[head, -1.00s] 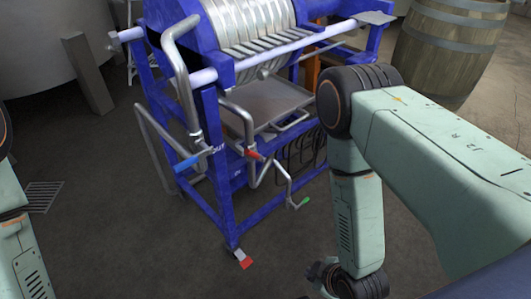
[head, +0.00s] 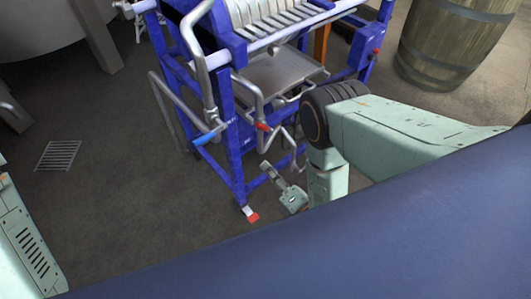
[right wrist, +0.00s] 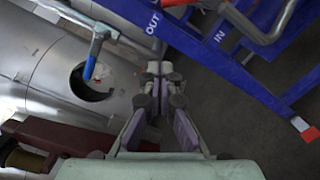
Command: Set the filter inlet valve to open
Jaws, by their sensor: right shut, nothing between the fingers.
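The blue filter press frame (head: 236,165) carries steel pipes with coloured valve levers. A red lever (head: 262,127) sits on the right-hand pipe; in the right wrist view a red lever (right wrist: 179,3) shows at the top edge, with its pipe near the IN label (right wrist: 219,37). A blue lever (head: 207,136) sits on the left pipe and also shows in the right wrist view (right wrist: 91,66), left of the OUT label (right wrist: 152,22). Whether the red lever lies along its pipe I cannot tell. My right gripper (head: 267,168) is shut and empty, below the red lever and apart from it. My left gripper is out of view.
A wooden barrel (head: 455,45) stands at the back right. A floor grate (head: 58,155) lies at left. A red-tipped frame foot (head: 252,216) stands near my right gripper. The floor left of the press is clear.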

